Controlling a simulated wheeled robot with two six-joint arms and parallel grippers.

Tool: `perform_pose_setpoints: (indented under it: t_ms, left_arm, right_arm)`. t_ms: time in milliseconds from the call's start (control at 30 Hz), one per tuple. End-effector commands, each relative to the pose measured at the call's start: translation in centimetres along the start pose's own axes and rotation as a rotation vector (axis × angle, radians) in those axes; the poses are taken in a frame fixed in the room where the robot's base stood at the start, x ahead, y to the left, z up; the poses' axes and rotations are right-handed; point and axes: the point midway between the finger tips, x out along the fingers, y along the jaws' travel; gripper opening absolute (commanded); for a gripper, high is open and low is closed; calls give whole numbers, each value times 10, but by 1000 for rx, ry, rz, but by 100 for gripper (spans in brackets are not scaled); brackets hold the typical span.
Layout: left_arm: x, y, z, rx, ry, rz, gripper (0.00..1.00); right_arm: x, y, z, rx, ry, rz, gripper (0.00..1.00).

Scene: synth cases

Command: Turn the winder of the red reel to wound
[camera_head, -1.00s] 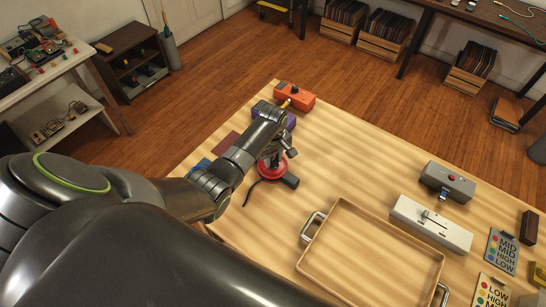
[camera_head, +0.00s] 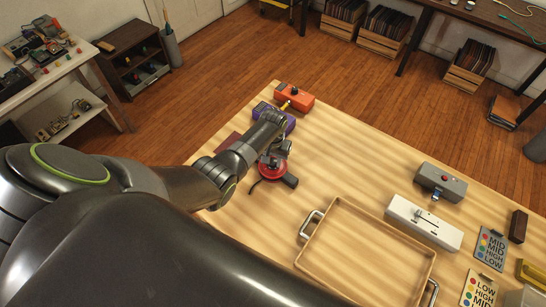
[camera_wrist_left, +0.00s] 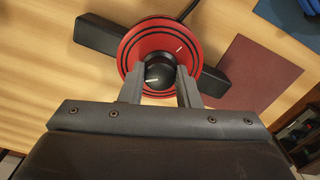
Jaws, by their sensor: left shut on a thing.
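The red reel (camera_head: 272,173) stands on the wooden table, partly covered by my left arm. In the left wrist view the reel (camera_wrist_left: 135,42) is a red disc with dark rings and a white mark. Its dark round winder (camera_wrist_left: 158,75) has a white line on it. My left gripper (camera_wrist_left: 160,82) is shut on the winder, with one finger on each side. In the head view the left gripper (camera_head: 273,155) is at the reel, its fingertips hard to make out. My right gripper is not in view.
An orange box (camera_head: 294,96) and a purple box (camera_head: 268,112) stand behind the reel. A wooden tray (camera_head: 316,244) with handles lies to the right. Beyond it are a white slider box (camera_head: 424,222) and a grey box (camera_head: 440,181). Cards lie at the right edge.

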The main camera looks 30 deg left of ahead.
Motion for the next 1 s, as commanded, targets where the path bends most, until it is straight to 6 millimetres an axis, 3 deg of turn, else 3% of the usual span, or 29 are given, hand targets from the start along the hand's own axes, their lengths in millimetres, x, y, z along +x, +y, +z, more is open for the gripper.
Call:
perform_pose_setpoints:
  t_ms: [1000]
  left_arm:
    - [-1, -1, -1, 965, 1, -6, 7]
  right_arm:
    - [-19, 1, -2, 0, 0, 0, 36]
